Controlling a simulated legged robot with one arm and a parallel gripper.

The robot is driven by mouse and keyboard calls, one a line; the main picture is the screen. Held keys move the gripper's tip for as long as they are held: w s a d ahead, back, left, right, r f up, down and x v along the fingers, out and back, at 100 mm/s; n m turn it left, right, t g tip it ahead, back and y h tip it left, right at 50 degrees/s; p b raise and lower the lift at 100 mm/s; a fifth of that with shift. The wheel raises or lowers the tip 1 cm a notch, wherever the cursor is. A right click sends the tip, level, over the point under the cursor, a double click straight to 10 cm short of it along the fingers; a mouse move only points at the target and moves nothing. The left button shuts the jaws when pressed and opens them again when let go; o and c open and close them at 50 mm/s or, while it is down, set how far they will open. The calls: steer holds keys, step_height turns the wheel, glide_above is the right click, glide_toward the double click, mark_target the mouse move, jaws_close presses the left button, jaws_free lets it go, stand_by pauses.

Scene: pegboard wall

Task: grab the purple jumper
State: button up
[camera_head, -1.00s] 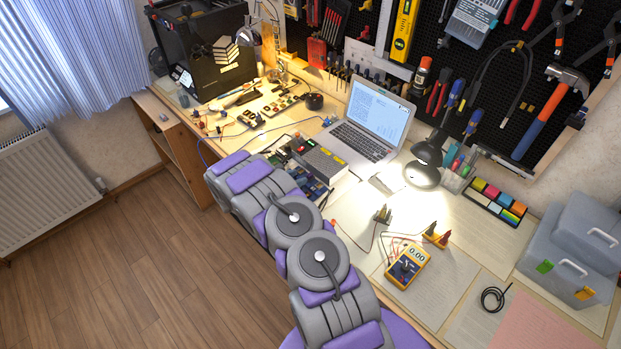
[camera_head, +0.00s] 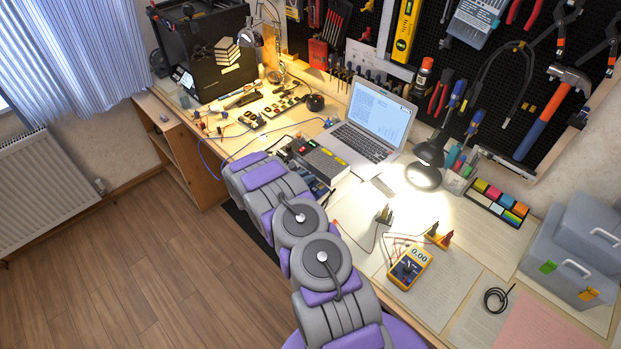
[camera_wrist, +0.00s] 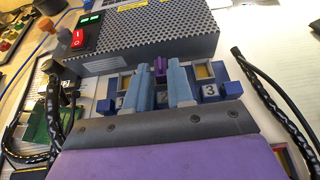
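The purple jumper (camera_wrist: 160,68) shows in the wrist view as a small upright block at the foot of the grey metal box. My gripper (camera_wrist: 160,76) points at it with two pale blue fingers. The fingers are parted, with the jumper seen in the gap at their tips. I cannot tell whether either finger touches it. Blue blocks with numbers, among them one marked 3 (camera_wrist: 209,91), stand to either side, and the fingers hide part of this row. In the head view my arm hides the jumper and gripper.
The grey perforated box (camera_wrist: 150,35) with a red switch (camera_wrist: 78,39) stands just beyond the fingers. Black cables (camera_wrist: 270,95) run on both sides. In the head view, a laptop (camera_head: 372,120), a lamp (camera_head: 425,165) and a yellow multimeter (camera_head: 409,267) are on the bench.

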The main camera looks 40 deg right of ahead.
steer(key=shift+d, duration=0.15)
jaws_close()
steer(key=shift+r, duration=0.1)
